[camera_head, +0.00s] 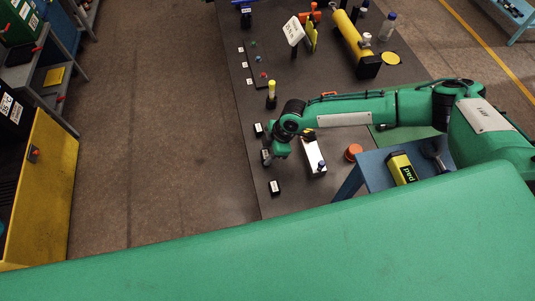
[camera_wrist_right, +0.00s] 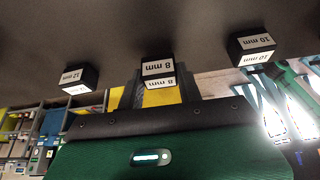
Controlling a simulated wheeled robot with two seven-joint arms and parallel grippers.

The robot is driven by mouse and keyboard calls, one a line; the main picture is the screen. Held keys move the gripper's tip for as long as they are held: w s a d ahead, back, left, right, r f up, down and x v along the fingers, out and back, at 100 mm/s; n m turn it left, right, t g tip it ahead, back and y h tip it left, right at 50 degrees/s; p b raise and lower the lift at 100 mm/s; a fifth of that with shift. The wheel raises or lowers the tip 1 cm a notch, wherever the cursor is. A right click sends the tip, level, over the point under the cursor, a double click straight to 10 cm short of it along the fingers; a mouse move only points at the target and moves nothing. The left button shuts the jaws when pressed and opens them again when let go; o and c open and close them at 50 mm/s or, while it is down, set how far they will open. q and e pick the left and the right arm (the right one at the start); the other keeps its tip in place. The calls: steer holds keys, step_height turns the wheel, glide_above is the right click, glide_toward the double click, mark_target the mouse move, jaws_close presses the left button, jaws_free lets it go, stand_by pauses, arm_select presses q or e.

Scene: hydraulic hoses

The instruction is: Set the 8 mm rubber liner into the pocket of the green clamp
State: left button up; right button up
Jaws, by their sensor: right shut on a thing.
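My right gripper (camera_head: 267,158) points down at the left edge of the dark table. In the right wrist view, the 8 mm liner (camera_wrist_right: 158,72), a small black block with white labels, sits between the fingertips of my right gripper (camera_wrist_right: 160,90), which is shut on it. I cannot tell whether it touches the table. A dark strip (camera_head: 248,67) farther up the table carries small coloured pieces; a greenish one (camera_head: 253,44) may be the green clamp, too small to be sure. Its pocket cannot be made out. My left gripper is not in view.
The 12 mm block (camera_wrist_right: 80,78) and 10 mm block (camera_wrist_right: 252,48) stand either side of the held liner. A yellow-topped black post (camera_head: 271,94) stands between gripper and strip. A white box (camera_head: 313,157) and orange disc (camera_head: 353,152) lie right of the gripper.

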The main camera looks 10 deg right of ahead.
mark_target(268, 154)
step_height(268, 154, up, 19)
steer(key=b, duration=0.5)
steer(key=shift+p, duration=0.5)
